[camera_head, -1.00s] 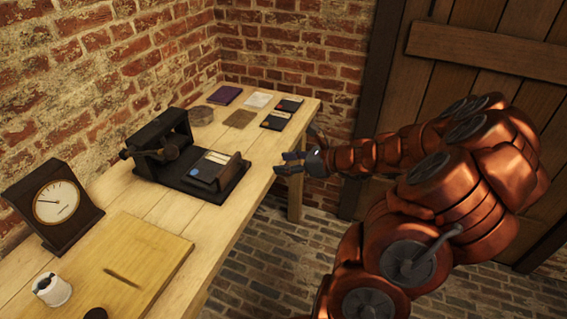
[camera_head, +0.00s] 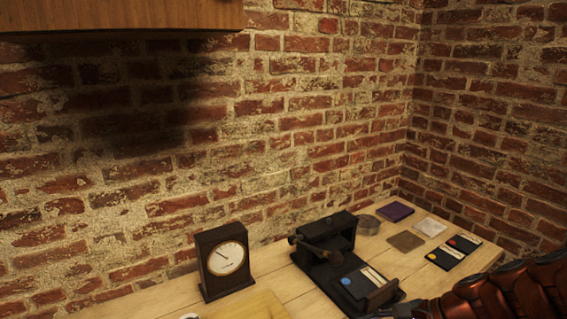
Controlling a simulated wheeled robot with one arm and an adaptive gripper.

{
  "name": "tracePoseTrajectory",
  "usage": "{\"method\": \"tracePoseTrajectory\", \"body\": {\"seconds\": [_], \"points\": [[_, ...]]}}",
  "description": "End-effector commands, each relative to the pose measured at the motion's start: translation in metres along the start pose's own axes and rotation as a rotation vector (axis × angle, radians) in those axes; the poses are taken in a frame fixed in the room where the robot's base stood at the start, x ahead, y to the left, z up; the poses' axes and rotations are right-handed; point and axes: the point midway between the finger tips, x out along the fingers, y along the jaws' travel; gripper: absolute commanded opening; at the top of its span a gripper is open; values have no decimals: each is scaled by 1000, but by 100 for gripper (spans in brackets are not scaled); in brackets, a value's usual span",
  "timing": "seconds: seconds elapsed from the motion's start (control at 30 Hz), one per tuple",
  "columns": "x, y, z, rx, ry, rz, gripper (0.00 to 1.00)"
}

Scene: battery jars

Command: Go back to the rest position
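My copper-red arm (camera_head: 510,296) enters at the bottom right corner. Only a dark part of my gripper (camera_head: 408,311) shows at the bottom edge, in front of the black press-like device (camera_head: 324,241). The fingers are mostly cut off by the frame, so their opening and anything between them cannot be made out. The device stands on the wooden table (camera_head: 299,289), with a dark card bearing a blue dot (camera_head: 346,281) on its base.
A dark clock (camera_head: 225,257) stands left of the device. A round tin (camera_head: 368,225), a purple book (camera_head: 396,212), a brown square (camera_head: 406,241), a white square (camera_head: 430,227) and two dark cards (camera_head: 445,258) lie toward the far corner. Brick walls close off the back. A wooden shelf (camera_head: 120,17) hangs upper left.

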Motion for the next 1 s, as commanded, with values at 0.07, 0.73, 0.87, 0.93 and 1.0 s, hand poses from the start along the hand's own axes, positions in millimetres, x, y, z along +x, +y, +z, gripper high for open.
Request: {"method": "tracePoseTrajectory", "body": {"seconds": [0.07,0.73,0.87,0.93,1.0], "points": [[4,18,26,-148,21,106,50],[-66,164,90,-1104,149,878,50],[-79,172,89,-1171,164,944,50],[-83,174,88,-1188,169,961,50],[-85,175,88,-1196,170,969,50]]}}
